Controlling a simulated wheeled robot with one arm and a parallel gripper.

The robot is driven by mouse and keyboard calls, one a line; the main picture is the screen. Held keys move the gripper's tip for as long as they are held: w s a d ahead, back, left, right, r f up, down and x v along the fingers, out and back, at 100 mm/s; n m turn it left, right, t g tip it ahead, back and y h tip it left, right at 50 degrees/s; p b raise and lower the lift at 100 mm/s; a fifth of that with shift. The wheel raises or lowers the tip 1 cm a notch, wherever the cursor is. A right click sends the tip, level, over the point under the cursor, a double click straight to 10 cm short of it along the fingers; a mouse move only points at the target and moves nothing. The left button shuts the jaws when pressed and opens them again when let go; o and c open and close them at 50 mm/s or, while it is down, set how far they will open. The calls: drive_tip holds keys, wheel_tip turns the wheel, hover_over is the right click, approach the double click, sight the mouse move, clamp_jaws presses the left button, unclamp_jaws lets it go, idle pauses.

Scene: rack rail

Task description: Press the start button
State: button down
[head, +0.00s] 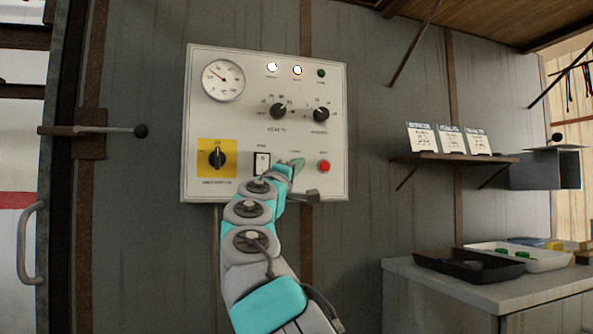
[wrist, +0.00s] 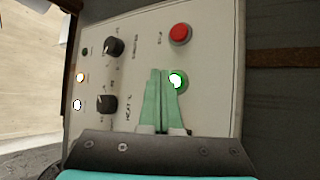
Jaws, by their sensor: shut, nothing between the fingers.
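The control panel (head: 240,130) is a pale box on the grey wall. In the wrist view a green button (wrist: 180,77), lit with a white centre, lies right at the tips of my gripper (wrist: 164,72). Its two green fingers are together and empty, and they cover part of the button. I cannot tell whether the tips touch it.
The panel also has a gauge (head: 223,80), two black knobs, a yellow-backed rotary switch (head: 217,158) and a white rocker switch (head: 262,163). Two lamps (head: 272,66) glow white. A shelf (head: 455,158) with cards and a counter (head: 480,292) with trays stand at right.

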drive_tip(key=s+b, duration=0.1)
drive_tip(key=s, duration=0.1)
drive_tip(key=s+d+b, duration=0.1)
drive_tip(key=shift+s, duration=0.35)
idle(0.5)
